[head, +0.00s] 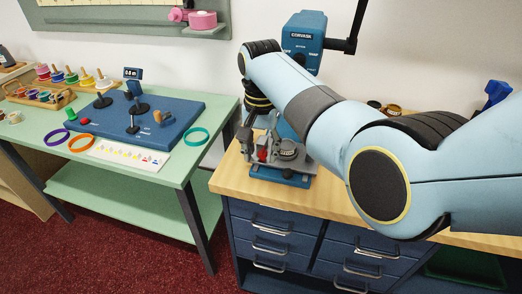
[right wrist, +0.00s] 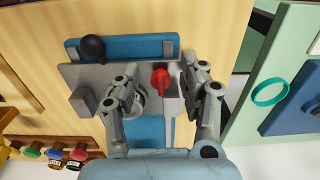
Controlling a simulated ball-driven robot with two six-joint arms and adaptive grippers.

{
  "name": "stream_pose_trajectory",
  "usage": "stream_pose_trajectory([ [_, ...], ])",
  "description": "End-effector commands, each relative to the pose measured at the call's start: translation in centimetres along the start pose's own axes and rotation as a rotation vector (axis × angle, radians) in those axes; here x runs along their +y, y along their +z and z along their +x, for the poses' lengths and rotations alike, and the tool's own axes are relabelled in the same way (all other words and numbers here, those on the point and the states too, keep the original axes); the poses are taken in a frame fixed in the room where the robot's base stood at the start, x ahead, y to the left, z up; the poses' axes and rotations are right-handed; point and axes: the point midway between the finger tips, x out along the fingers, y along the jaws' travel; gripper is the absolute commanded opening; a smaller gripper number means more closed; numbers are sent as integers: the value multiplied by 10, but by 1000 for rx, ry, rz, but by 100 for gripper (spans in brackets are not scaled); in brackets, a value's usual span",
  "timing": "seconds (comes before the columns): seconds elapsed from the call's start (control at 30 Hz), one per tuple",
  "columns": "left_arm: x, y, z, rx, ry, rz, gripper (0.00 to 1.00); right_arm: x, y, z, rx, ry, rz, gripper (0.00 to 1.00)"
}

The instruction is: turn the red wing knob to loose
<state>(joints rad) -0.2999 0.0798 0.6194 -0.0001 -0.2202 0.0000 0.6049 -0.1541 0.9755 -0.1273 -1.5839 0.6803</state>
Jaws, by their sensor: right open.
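The red wing knob (right wrist: 160,80) stands on a grey metal plate (right wrist: 75,75) fixed over a blue base (right wrist: 150,130). It also shows small in the head view (head: 262,155). My right gripper (right wrist: 159,70) is open, with its two fingers on either side of the knob in the right wrist view. Gaps show between the knob and both fingers, and nothing is held. In the head view the right gripper (head: 261,138) hangs over the fixture and partly hides it. The wing appears to lie along the length of the gripper's view. My left gripper is out of view.
A black ball knob (right wrist: 93,47) and a round grey dial (head: 288,149) sit on the same fixture, close to the red knob. A blue machine (head: 303,38) stands behind. A green table (head: 215,112) with a blue board (head: 180,110) is at left, across a gap.

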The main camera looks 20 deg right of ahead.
Motion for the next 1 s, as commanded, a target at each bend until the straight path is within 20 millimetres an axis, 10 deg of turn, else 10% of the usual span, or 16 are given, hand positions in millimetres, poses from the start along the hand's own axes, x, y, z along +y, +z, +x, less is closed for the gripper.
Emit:
stream_pose_trajectory([
  [0.3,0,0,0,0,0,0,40,0,0,2,0,-1,0,41],
  [0.63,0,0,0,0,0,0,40,0,0,2,0,0,0,0],
  [1.0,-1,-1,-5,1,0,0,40,1,0,1,0,1,-38,0],
])
